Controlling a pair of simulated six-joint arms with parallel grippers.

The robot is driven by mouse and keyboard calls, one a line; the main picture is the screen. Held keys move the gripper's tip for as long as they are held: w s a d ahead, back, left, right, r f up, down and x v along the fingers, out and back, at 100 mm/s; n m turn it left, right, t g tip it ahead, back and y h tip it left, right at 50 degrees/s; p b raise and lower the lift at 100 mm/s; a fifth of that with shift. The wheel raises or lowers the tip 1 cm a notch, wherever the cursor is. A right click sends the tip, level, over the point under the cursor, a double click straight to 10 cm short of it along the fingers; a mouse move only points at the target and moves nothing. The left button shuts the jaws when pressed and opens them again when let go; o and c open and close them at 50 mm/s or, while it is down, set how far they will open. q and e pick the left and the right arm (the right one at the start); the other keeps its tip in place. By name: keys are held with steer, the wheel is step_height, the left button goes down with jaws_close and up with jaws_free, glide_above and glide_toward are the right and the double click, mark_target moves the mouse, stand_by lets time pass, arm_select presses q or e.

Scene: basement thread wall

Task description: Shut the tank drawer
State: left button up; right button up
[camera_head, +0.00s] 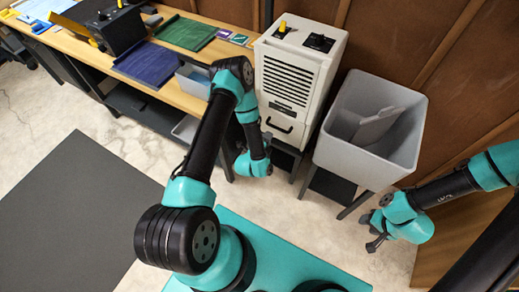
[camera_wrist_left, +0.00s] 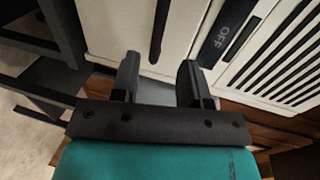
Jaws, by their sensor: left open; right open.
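The tank drawer (camera_head: 273,131) is the lower white front of a white dehumidifier (camera_head: 290,77), with a black curved handle (camera_head: 280,124). I cannot tell how far the drawer stands out from the cabinet. In the left wrist view the drawer front (camera_wrist_left: 115,28) fills the upper middle, with its dark handle (camera_wrist_left: 158,30) running up and down. My left gripper (camera_wrist_left: 160,75) is open and empty in front of the drawer's face, its fingers apart. In the head view my left wrist hides part of the area below the drawer. My right gripper (camera_head: 374,234) is open and empty, low at right.
A grey utility sink (camera_head: 365,155) on dark legs stands right of the dehumidifier. A wooden workbench (camera_head: 75,43) with mats and a black box (camera_head: 103,27) runs along the left. A dark mat (camera_head: 75,215) lies on the open floor. An OFF label (camera_wrist_left: 225,38) shows beside the vents.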

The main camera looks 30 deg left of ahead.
arm_select(q)
steer(key=v, duration=0.7)
steer(key=shift+s, duration=0.25)
steer(key=s+d+r+n+g+h, duration=0.1)
steer(key=s+n+g, duration=0.4)
steer(key=n, duration=0.5)
steer(key=s+d+r+n+g+h, duration=0.2)
steer(key=s+r+n+g, duration=0.3)
steer(key=n+g, duration=0.4)
steer(key=shift+s+d+r+n+g+h, duration=0.3)
steer(key=shift+s+d+r+n+g, duration=0.15)
steer(key=shift+s+d, duration=0.4)
